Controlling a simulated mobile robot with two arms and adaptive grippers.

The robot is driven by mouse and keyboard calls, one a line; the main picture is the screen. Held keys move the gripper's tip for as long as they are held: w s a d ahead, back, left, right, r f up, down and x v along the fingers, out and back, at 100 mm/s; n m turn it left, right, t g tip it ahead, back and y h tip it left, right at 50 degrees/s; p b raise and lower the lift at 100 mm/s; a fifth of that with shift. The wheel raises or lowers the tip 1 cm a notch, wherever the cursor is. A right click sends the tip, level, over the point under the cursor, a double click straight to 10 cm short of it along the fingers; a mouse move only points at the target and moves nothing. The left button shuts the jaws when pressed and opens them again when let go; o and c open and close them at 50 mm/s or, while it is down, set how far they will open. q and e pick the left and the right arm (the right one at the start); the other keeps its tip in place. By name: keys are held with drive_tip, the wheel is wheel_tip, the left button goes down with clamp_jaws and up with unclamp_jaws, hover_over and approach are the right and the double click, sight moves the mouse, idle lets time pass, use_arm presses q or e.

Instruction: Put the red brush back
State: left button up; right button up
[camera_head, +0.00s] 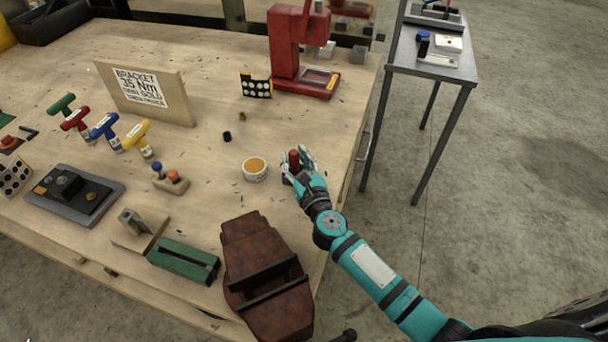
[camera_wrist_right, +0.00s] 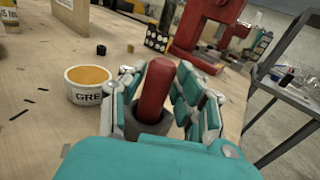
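The red brush shows as an upright red handle (camera_head: 294,160) near the right edge of the workbench. Its lower end sits in a dark grey round base or holder (camera_wrist_right: 150,124), and any bristles are hidden. My right gripper (camera_head: 298,160) is around the handle, with fingers on both sides. In the right wrist view the handle (camera_wrist_right: 156,88) stands between the fingers (camera_wrist_right: 158,85). The fingers look spread, with small gaps beside the handle; contact lower down is hard to judge. My left gripper is not in view.
A tub marked GRE (camera_head: 255,169) stands just left of the brush. A dark red vise (camera_head: 262,262) is nearer, and a red press (camera_head: 296,62) farther back. A sign board (camera_head: 143,92) and T-handled tools (camera_head: 105,130) stand left. A metal side table (camera_head: 436,62) is right.

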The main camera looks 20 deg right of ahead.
drive_tip(key=s, duration=0.8)
drive_tip(key=shift+s+d+b, duration=0.3)
drive_tip(key=shift+d+b, duration=0.1)
drive_tip(key=shift+s+r, duration=0.1)
drive_tip(key=shift+s, duration=0.5)
